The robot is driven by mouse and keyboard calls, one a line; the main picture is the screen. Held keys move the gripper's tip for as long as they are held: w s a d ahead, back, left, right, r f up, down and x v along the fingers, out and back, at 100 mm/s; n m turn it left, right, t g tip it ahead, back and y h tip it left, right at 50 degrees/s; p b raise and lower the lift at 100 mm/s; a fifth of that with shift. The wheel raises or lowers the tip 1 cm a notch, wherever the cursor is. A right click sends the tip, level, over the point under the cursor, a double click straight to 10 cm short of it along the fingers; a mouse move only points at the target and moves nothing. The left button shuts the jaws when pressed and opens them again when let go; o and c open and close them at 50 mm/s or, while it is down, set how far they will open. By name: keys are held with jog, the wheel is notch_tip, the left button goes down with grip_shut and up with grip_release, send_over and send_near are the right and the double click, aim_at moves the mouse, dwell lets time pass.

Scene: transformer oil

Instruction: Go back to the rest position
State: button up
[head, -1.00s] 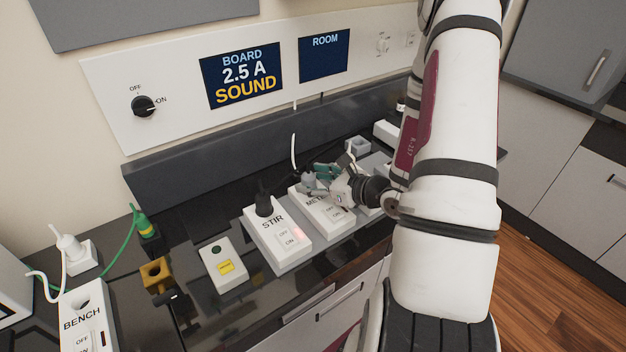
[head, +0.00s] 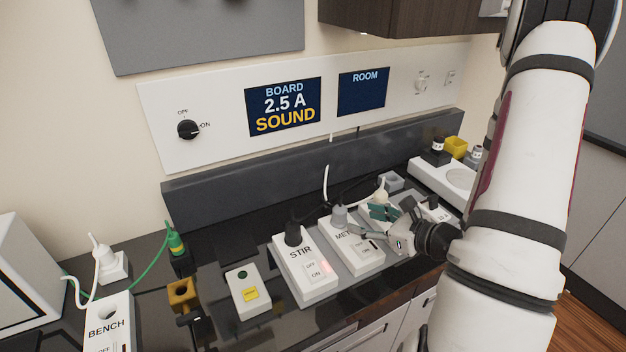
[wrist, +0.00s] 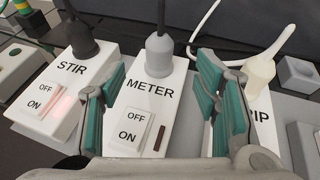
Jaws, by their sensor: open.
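My gripper (wrist: 160,105) is open and empty, with its green-padded fingers apart. In the wrist view the METER box (wrist: 150,95) shows between the fingers, with a grey plug (wrist: 158,55) standing in its top. In the head view my gripper (head: 383,228) is over the bench, right of the METER box (head: 352,255) and in front of a third box, which it partly hides. In the wrist view that third box (wrist: 262,115), its label ending in "IP", has a white plug (wrist: 258,75). I cannot tell whether the fingers touch anything.
The STIR box (head: 303,265) with a black plug and lit switch stands left of METER. Further left are a small box with a yellow button (head: 248,292), a yellow socket (head: 182,294) and the BENCH box (head: 108,322). The wall panel (head: 215,115) reads 2.5 A SOUND.

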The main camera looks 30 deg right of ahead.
jog(key=a+r+n+g+y, duration=0.35)
jog(key=a+r+n, duration=0.2)
jog(key=a, duration=0.25)
jog(key=a+r+n+g+y, duration=0.2)
jog(key=a+r+n+y, duration=0.25)
jog(key=a+n, duration=0.35)
jog(key=s+a+r+n+g+h, duration=0.35)
jog(key=s+a+n+g, duration=0.25)
jog(key=s+a+n, duration=0.25)
jog(key=s+d+r+n+t+h, duration=0.3)
jog(key=s+d+r+n+h, duration=0.1)
jog(key=r+n+h, duration=0.3)
notch_tip(320, 180, up, 3)
jog(key=n, duration=0.4)
jog(key=shift+s+f, duration=0.15)
jog(key=shift+s, duration=0.05)
jog(key=shift+h, duration=0.25)
